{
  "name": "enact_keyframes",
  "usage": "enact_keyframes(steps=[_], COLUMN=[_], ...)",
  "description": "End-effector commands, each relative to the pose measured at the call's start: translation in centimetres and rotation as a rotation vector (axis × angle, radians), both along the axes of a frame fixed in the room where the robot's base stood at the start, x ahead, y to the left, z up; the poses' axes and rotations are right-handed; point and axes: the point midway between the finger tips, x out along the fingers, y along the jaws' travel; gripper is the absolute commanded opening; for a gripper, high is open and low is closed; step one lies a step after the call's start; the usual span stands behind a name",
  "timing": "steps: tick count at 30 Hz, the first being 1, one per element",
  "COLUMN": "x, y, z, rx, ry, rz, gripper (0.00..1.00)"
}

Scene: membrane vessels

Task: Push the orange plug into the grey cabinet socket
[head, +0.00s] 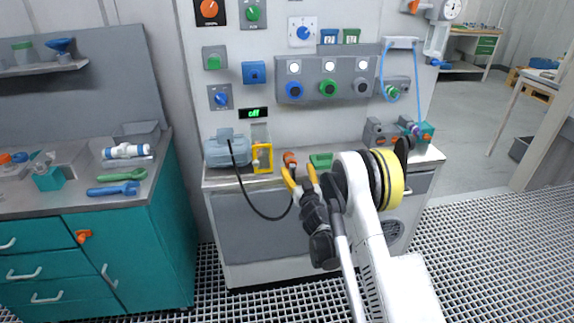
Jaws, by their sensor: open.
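A small orange piece (290,158), likely the orange plug, is at the front of the white cabinet's worktop (225,183). My gripper (301,176) is open in front of the worktop, with its yellow fingertips apart. The left fingertip is just below the orange piece and overlaps it in the picture; I cannot tell whether they touch. A black cable (250,202) hangs in a loop from the grey-blue motor (220,150) and rises toward the left finger, where its end is hidden. On the wall, a grey panel (312,92) bears blue, green and grey round fittings. I cannot tell which is the socket.
A yellow frame (263,158) stands beside the motor, and a green block (321,160) sits behind my gripper. A teal device (424,132) is at the worktop's right end. A teal bench (125,232) with tools stands at left. Grating floor (500,220) is open at right.

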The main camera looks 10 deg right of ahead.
Motion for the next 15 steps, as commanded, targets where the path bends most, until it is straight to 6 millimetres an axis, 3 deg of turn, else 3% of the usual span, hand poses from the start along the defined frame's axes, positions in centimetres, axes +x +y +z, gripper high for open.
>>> enact_keyframes(steps=[4,15], x=[-0.16,-0.13], y=[0.40,0.48], z=[-1.54,-1.64], rx=[-0.001,-0.001], ry=[-0.010,-0.012], rz=[0.018,0.020], gripper=[0.67,0.67])
